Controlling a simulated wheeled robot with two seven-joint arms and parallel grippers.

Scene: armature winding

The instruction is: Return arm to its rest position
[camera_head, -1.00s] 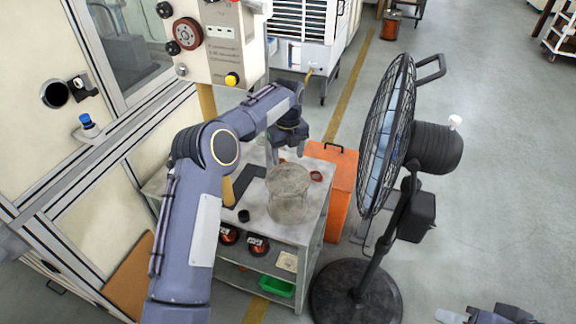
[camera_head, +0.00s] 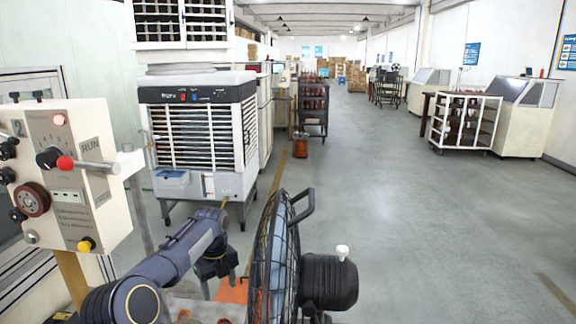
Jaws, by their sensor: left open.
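My left arm (camera_head: 165,265) comes in from the lower left, blue-grey, with a round joint at the bottom edge. My left gripper (camera_head: 219,284) points down and is open. It hangs above the cart top at the bottom of the view, left of the black fan. I see nothing between its fingers. My right gripper is out of view.
A black pedestal fan (camera_head: 325,281) stands close to the right of my left gripper. A control panel (camera_head: 75,165) is at the left. A large air cooler (camera_head: 198,135) stands behind the arm. Open grey floor (camera_head: 420,220) spreads right.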

